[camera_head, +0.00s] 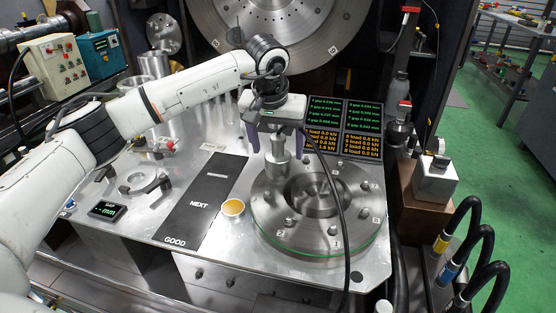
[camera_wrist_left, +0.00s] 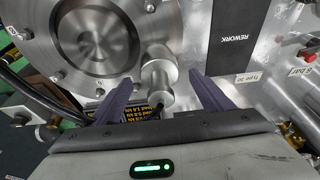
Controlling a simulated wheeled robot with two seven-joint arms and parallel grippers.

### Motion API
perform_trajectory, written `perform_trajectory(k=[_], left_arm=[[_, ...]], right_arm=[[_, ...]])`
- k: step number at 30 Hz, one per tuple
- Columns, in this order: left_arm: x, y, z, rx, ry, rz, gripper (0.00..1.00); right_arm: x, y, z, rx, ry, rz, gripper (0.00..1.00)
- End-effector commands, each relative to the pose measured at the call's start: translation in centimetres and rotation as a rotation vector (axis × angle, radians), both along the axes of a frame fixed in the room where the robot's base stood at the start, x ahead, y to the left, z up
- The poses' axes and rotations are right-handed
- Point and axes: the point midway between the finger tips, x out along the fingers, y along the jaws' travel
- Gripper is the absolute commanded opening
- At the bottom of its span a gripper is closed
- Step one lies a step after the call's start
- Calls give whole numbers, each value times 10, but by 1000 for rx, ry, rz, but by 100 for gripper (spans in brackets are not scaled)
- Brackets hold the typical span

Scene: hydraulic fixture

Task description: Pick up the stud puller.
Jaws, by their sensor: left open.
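A silver stepped metal cylinder, which looks like the stud puller (camera_head: 278,172), stands at the left edge of the round flange (camera_head: 345,235) in the head view. My left gripper (camera_head: 278,148) is above it, pointing down, with one purple finger on each side. In the left wrist view the cylinder (camera_wrist_left: 158,72) shows between the spread fingers of the left gripper (camera_wrist_left: 161,84). Gaps show on both sides, so the gripper is open and not holding it. The cylinder's top is partly hidden by the gripper in the head view. My right gripper is not in view.
A ring-shaped part (camera_head: 145,184) sits at the left.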

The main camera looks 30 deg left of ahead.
Motion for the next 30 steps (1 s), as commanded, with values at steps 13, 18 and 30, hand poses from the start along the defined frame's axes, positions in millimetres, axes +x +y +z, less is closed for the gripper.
perform_trajectory(k=[13,18,30], left_arm=[[6,1,-23,-1,0,-1,63],[6,1,-22,-1,0,-1,35],[7,1,-19,-2,-7,-1,0]], right_arm=[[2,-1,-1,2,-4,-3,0],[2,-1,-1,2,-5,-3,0],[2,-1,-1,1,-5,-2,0]])
